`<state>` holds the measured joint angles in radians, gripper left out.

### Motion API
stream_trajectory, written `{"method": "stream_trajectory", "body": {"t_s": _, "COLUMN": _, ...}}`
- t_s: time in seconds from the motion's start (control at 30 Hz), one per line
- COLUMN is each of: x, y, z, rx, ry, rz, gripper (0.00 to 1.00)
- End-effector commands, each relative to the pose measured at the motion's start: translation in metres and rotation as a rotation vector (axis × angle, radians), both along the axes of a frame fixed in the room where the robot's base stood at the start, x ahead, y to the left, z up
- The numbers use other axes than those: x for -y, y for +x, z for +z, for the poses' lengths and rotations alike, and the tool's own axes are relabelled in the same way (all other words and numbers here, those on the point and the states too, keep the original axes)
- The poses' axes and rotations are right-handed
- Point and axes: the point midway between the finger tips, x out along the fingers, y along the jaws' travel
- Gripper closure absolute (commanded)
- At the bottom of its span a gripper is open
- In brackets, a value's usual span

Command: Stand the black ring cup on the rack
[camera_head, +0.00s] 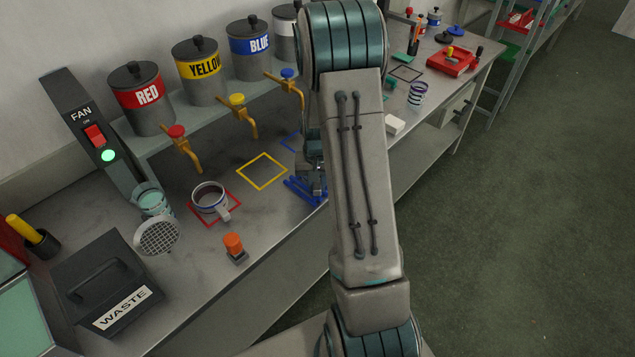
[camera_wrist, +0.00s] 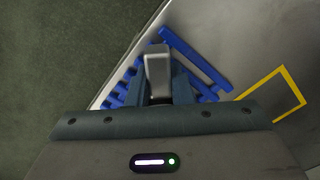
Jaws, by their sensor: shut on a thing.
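The blue rack (camera_head: 306,190) lies at the front edge of the bench, partly hidden by my arm; its bars also show in the wrist view (camera_wrist: 196,58). My gripper (camera_head: 315,172) is low over the rack. In the wrist view, my gripper (camera_wrist: 159,88) is shut on a light grey piece (camera_wrist: 158,66); I cannot tell what it belongs to. A pale cup with a dark inside (camera_head: 209,199) stands upright on the red square. A cup with dark stripes (camera_head: 417,94) stands farther along the bench. I cannot tell for sure which is the black ring cup.
The yellow square (camera_head: 262,171) beside the rack is empty. Paint pots, such as the red one (camera_head: 139,97), stand on a shelf with taps. Open floor lies right.

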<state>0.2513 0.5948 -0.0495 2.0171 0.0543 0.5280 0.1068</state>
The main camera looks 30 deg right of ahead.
Motion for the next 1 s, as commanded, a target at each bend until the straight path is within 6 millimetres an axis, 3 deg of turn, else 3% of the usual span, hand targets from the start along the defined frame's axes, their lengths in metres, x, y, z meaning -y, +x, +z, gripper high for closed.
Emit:
{"method": "stream_trajectory", "body": {"t_s": 0.7, "x": 0.0001, "y": 0.0002, "z": -0.0082, "rx": 0.0, "ry": 0.0, "rz": 0.0, "gripper": 1.0}}
{"method": "stream_trajectory", "body": {"t_s": 0.73, "x": 0.0002, "y": 0.0002, "z": -0.0081, "rx": 0.001, "ry": 0.0, "rz": 0.0, "gripper": 0.78}}
{"method": "stream_trajectory", "body": {"t_s": 0.8, "x": 0.0001, "y": 0.0002, "z": -0.0076, "rx": 0.0, "ry": 0.0, "rz": 0.0, "gripper": 0.58}}
{"method": "stream_trajectory", "body": {"t_s": 1.0, "x": 0.0001, "y": 0.0001, "z": -0.0077, "rx": 0.0, "ry": 0.0, "rz": 0.0, "gripper": 0.55}}
